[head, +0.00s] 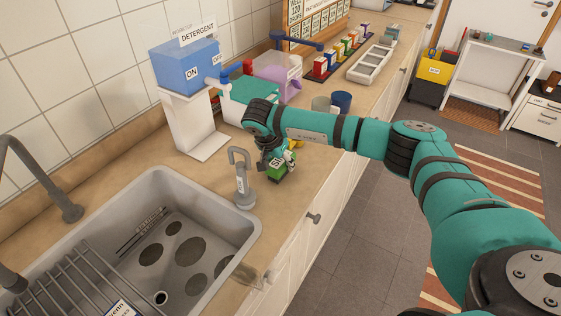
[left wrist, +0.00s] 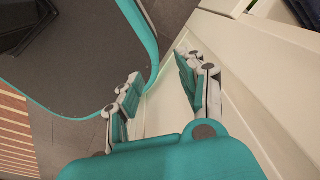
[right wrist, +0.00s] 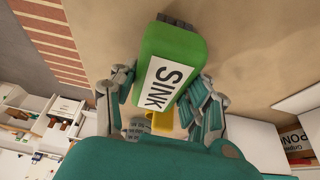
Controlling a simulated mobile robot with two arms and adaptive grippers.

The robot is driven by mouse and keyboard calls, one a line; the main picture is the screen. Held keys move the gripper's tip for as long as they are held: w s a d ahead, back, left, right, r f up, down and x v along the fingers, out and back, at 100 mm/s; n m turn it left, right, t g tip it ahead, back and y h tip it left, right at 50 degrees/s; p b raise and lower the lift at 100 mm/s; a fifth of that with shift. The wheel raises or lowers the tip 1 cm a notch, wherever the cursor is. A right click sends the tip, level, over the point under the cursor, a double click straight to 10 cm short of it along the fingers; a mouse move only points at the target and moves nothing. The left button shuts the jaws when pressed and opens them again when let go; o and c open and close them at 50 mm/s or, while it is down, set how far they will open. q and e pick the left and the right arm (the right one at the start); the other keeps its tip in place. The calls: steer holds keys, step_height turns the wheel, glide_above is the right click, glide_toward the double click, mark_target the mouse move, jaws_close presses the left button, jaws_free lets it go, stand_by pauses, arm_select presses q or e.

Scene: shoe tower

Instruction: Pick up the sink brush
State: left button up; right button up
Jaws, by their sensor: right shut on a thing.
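The sink brush (head: 279,171) has a green block head with a white label reading SINK. In the right wrist view the brush (right wrist: 172,42) sits between the fingers, with a bit of yellow handle toward the palm. My right gripper (right wrist: 163,95) is shut on it. In the head view my right gripper (head: 281,157) points down over the counter beside the sink, partly hidden by its arm. I cannot tell whether the brush touches the counter. My left gripper (left wrist: 160,78) is open and empty, near pale cabinet fronts; it is out of the head view.
A grey hooked stand (head: 242,180) stands close left of the brush, by the sink (head: 165,178). A blue detergent box (head: 186,66) on a white stand, cups (head: 341,102) and a white tray (head: 370,64) are farther back on the counter (head: 305,190).

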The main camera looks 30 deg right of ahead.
steer(key=shift+w+r, duration=0.1)
steer(key=shift+r, duration=0.25)
step_height(320, 180, up, 3)
steer(key=shift+f+b, duration=0.2)
steer(key=shift+b, duration=0.8)
steer(key=s+a+r+b, duration=0.1)
steer(key=s+a+b, duration=0.1)
steer(key=s, duration=0.5)
steer(key=s+a+r+b, duration=0.1)
steer(key=s+a+b, duration=0.1)
steer(key=s, duration=0.6)
steer(key=shift+a, duration=0.8)
steer(key=shift+s, duration=0.1)
steer(key=o, duration=0.6)
steer(key=c, duration=0.4)
